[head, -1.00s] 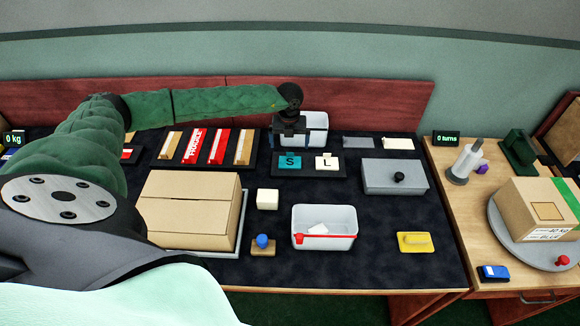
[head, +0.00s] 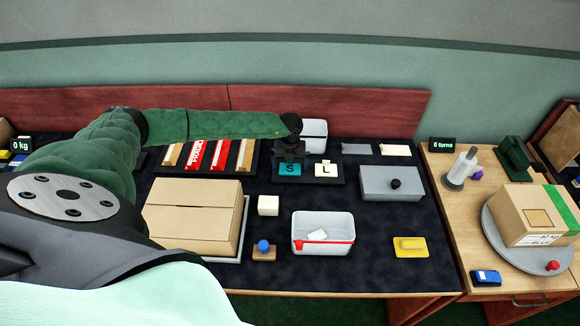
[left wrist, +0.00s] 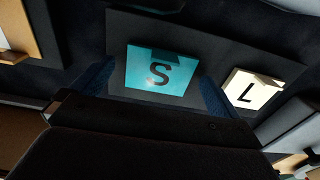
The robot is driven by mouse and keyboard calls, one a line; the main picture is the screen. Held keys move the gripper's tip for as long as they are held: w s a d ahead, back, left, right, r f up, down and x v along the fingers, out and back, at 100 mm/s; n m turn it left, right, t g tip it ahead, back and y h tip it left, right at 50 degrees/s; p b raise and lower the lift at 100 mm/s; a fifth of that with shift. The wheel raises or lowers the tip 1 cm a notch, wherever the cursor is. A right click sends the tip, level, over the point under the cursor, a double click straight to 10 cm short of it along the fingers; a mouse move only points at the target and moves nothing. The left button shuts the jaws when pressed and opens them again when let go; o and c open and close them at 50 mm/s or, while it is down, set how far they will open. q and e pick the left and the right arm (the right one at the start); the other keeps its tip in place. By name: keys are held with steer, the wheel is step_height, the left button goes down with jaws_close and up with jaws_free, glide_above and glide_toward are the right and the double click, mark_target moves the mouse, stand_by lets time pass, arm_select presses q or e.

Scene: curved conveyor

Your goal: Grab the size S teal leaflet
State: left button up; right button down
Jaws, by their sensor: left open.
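The teal leaflet marked S (head: 290,170) lies on a dark tray (head: 335,180) near the back of the table. A cream leaflet marked L (head: 326,170) lies to its right on the same tray. My left gripper (head: 291,157) is open just above and behind the teal leaflet in the head view. In the left wrist view the teal leaflet (left wrist: 162,72) shows between the two blue-padded fingers (left wrist: 155,92), with the L leaflet (left wrist: 248,92) outside the right finger. Whether the fingers touch it I cannot tell. My right gripper is not in view.
A white bin (head: 315,135) stands behind the tray. A rack of red and wooden strips (head: 222,156) is to the left.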

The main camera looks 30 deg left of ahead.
arm_select(q)
steer(key=shift+f, duration=0.25)
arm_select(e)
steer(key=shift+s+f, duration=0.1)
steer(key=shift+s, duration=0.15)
arm_select(q)
steer(key=c, duration=1)
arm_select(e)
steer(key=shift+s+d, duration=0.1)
arm_select(q)
steer(key=shift+r, duration=0.1)
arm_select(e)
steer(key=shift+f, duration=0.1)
